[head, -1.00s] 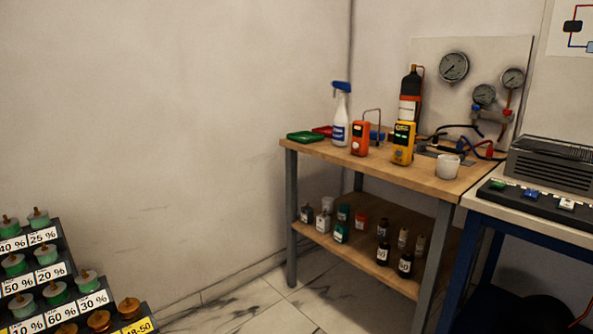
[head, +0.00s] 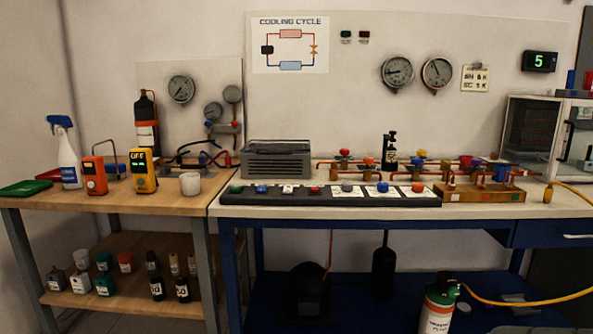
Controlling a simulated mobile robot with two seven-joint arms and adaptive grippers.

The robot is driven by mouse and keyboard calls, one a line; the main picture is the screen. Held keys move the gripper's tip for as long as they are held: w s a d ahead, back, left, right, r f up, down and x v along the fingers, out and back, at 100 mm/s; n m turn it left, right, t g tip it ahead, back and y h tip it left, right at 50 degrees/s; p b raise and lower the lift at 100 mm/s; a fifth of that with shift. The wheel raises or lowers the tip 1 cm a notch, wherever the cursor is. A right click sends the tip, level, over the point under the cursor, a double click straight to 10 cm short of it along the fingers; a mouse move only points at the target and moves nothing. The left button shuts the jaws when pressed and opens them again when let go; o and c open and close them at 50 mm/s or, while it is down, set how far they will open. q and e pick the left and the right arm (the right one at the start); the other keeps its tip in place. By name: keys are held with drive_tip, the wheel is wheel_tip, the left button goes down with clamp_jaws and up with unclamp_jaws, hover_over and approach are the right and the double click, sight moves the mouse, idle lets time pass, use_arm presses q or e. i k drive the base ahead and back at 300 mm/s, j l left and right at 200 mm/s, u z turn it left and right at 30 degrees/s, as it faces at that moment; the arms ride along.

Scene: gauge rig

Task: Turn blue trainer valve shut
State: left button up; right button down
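A pipe rig with several coloured valve knobs runs along the back of the blue-framed bench (head: 330,213). At its right end a wooden block (head: 480,194) carries copper pipework. A blue knob (head: 503,173) shows above that block, with a purple-blue knob (head: 478,163) and a red knob (head: 466,160) to its left. These knobs are small and crowded, so I cannot tell which is the trainer valve or how far it is turned. Neither gripper is in view.
A dark button panel (head: 330,198) lies along the bench front. A grey vented unit (head: 276,160) stands left, a glass-doored cabinet (head: 528,133) right. A yellow hose (head: 540,303) runs from a green cylinder (head: 439,308) below. The wooden table (head: 110,202) is left.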

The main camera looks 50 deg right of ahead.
sight(416, 161)
drive_tip(key=z, duration=2.25)
